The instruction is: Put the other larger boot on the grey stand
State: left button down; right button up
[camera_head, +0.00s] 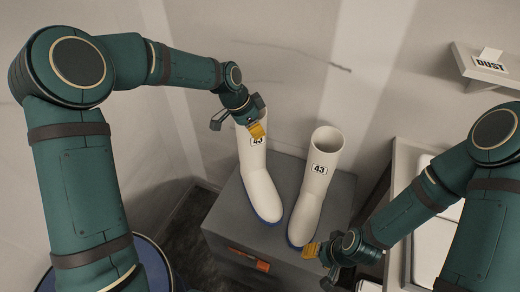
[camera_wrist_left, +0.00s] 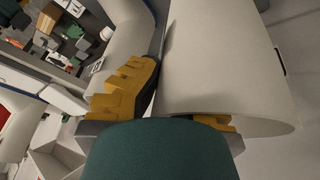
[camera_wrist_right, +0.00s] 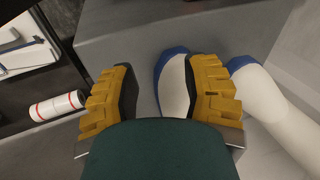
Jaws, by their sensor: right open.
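Two tall white boots with blue soles and "43" labels stand upright on the grey stand (camera_head: 225,215): a left boot (camera_head: 259,190) and a right boot (camera_head: 306,205). My left gripper (camera_head: 250,122) is at the top of the left boot. In the left wrist view the boot shaft (camera_wrist_left: 215,60) lies between its fingers, one outside the wall and one partly hidden behind the rim; how tightly it closes is unclear. My right gripper (camera_head: 318,250) is open and empty beside the right boot's toe. The right wrist view shows two boots, one toe (camera_wrist_right: 172,85) partly hidden by a finger.
An orange item (camera_head: 249,259) is at the stand's front. A white shelf unit (camera_head: 405,165) stands to the right, and a small wall shelf (camera_head: 485,68) is at the upper right. A white roll with red bands (camera_wrist_right: 57,105) lies near the stand in the right wrist view.

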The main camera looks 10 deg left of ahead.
aim_at(258, 145)
pick_arm(q)
notch_tip(258, 145, down, 5)
jog(key=shift+f+b, duration=0.1)
jog(key=shift+b, duration=0.4)
jog(key=c, duration=1.1)
grip_release()
jog(key=shift+c, duration=0.2)
jog(key=p+v, duration=0.2)
jog(key=v, duration=1)
jog(key=shift+s, duration=0.1)
